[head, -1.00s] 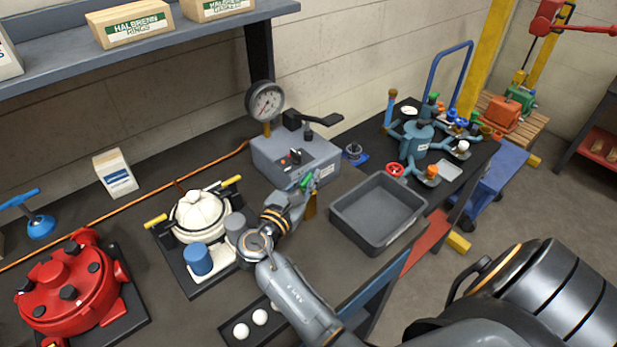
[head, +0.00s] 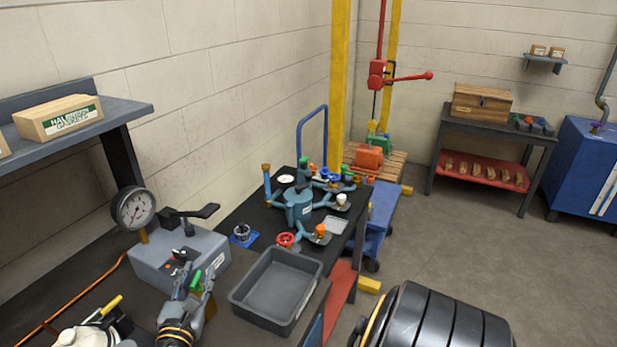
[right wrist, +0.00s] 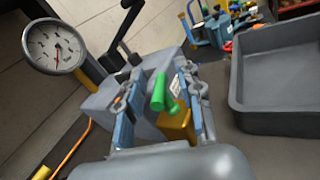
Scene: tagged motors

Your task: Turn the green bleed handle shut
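The green bleed handle (right wrist: 159,92) stands on a brass-coloured fitting (right wrist: 176,127) at the front of the grey gauge box (head: 170,262). The handle also shows in the head view (head: 197,279), partly covered by my gripper. My right gripper (right wrist: 160,92) is open, with one finger on each side of the handle. In the right wrist view a gap shows between the handle and the left finger; whether the right finger touches it I cannot tell. A round pressure gauge (head: 134,209) is at the box's left.
A grey open tray (head: 240,296) stands right of the gripper. Behind it is a blue valve manifold (head: 299,207) on a dark bench. A black lever (head: 203,211) rises above the gauge box. An orange hose (head: 72,306) runs along the bench at left.

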